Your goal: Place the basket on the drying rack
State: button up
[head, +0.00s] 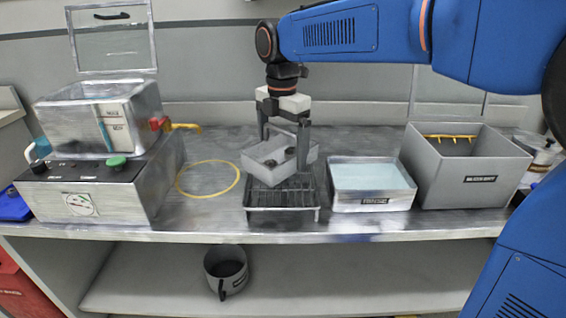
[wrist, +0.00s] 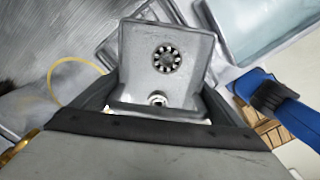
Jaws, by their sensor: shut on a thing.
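A small grey basket (head: 279,160) hangs tilted in my gripper (head: 284,136). It also shows in the wrist view (wrist: 160,88) between the black fingers, with a round ring-shaped part and a smaller round part inside or on it. My gripper is shut on the basket. The drying rack (head: 282,209), a dark wire grid in a metal tray, stands on the bench directly below the basket. In the head view the basket's lower part overlaps the rack's back, so I cannot tell whether they touch.
Right of the rack stand a metal tank of pale blue liquid (head: 371,179) and a grey bin (head: 468,171) with a yellow handle. Left are a yellow ring marking (head: 208,179) and a metal machine (head: 104,150) with a raised lid. A dark grey mug-like container (head: 226,269) stands on the lower shelf.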

aim_at(282, 162)
jog(key=shift+f, duration=2)
jog(key=o, duration=1)
jog(key=shift+f, duration=0.1)
jog(key=shift+o, duration=0.2)
notch_tip(282, 162, up, 12)
jog(key=shift+r, duration=0.1)
